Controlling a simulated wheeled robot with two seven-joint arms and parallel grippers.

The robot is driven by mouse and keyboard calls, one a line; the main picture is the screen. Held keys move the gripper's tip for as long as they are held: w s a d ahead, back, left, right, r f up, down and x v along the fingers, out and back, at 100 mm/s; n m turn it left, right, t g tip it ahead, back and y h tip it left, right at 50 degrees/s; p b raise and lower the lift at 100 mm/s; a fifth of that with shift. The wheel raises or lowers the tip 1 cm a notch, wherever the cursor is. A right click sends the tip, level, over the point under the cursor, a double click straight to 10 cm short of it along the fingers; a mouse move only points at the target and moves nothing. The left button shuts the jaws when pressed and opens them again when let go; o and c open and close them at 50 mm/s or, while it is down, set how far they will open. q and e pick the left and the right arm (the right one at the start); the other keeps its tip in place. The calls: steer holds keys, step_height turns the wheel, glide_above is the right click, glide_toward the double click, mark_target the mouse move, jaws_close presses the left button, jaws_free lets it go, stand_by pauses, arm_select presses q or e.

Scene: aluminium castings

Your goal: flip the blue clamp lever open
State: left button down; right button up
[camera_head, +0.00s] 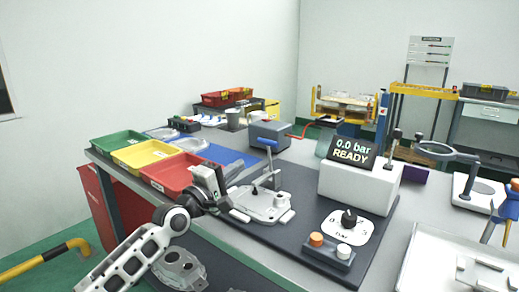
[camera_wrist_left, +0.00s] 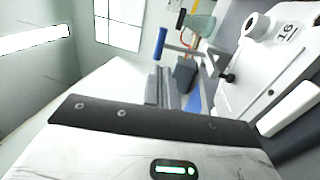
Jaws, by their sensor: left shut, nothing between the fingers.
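The blue clamp lever (camera_head: 267,141) stands upright on a thin stem above the pale casting fixture (camera_head: 262,204). In the left wrist view the blue lever (camera_wrist_left: 160,44) shows upright beyond the fingers, and the white casting marked 16 (camera_wrist_left: 262,60) is at the right. My left gripper (camera_head: 234,170) is to the left of the lever, lower than its blue grip, with a visible gap between them. It is shut and empty. My right gripper is not in view.
Green (camera_head: 118,142), yellow (camera_head: 146,153) and red (camera_head: 172,174) trays line the left of the bench. A white unit with a READY display (camera_head: 352,150) stands right of the fixture. A button box (camera_head: 329,249) and a dial (camera_head: 349,218) sit in front.

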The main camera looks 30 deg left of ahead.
mark_target(266, 144)
arm_select(q)
steer(key=x, duration=0.9)
steer(key=shift+w+d, duration=0.1)
steer(key=shift+w, duration=0.3)
